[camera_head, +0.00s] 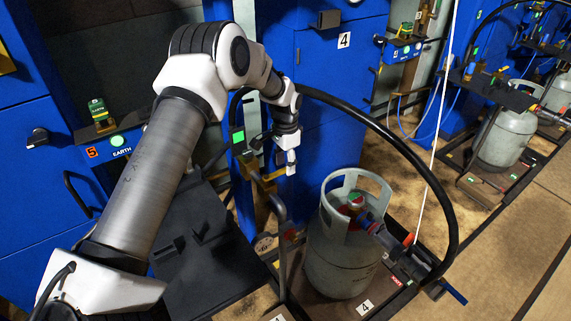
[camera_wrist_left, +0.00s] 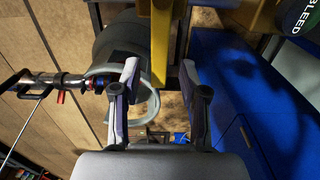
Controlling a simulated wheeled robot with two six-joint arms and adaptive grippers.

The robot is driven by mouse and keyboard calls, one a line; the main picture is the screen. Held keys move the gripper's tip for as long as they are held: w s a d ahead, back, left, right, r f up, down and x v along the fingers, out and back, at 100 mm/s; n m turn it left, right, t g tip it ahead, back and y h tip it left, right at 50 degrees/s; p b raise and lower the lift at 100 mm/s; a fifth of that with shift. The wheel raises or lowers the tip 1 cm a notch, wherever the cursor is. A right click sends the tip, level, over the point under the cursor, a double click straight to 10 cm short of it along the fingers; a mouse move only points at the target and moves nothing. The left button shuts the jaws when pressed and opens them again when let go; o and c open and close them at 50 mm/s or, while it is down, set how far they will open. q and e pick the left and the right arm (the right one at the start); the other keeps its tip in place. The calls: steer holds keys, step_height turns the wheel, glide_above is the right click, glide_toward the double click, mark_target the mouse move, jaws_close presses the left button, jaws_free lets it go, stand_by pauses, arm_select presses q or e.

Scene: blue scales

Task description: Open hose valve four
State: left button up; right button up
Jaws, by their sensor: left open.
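My left gripper (camera_head: 288,162) hangs beside the blue cabinet, above and left of the grey gas cylinder (camera_head: 345,255). In the left wrist view its two fingers (camera_wrist_left: 160,75) are apart, with a yellow bar (camera_wrist_left: 160,40) seen between them. I cannot tell whether they touch it. In the head view yellow fittings (camera_head: 264,182) sit just below and left of the gripper. I cannot tell which part is the valve's handle. A black hose (camera_head: 400,147) arches from behind the wrist over to the cylinder's right. A number 4 plate (camera_head: 344,40) is on the cabinet. My right gripper is not in view.
The cylinder stands on a low platform with another 4 label (camera_head: 365,307). A white cord (camera_head: 436,130) hangs near the hose. A BLEED label (camera_wrist_left: 300,22) shows in the wrist view. A station marked 5 (camera_head: 92,153) is at left. Open floor lies at right.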

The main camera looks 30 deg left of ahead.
arm_select(q)
steer(key=shift+f, duration=0.3)
jaws_close()
steer(key=shift+s, duration=0.1)
